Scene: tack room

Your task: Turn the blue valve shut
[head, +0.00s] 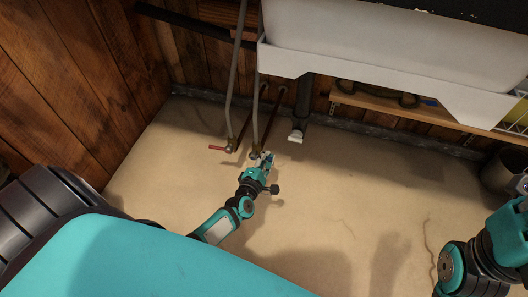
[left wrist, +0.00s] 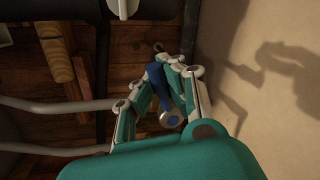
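The blue valve's lever handle (left wrist: 155,82) shows in the left wrist view between the fingers of my left gripper (left wrist: 170,82). The fingers close in on both sides of it and appear to touch it. Its round end (left wrist: 171,118) points toward the camera. In the head view my left gripper (head: 264,158) is at the foot of the right-hand grey pipe and mostly hides the blue handle. My right arm shows at the right edge of the head view; its gripper (head: 523,184) is mostly cut off, so its opening cannot be made out.
A red-handled valve (head: 217,147) sits left of my left gripper on a neighbouring grey pipe (head: 236,80). A white sink (head: 390,50) overhangs behind, with a dark drain pipe (head: 303,100) below it. A wooden shelf (head: 400,108) runs along the wall. The beige floor is clear.

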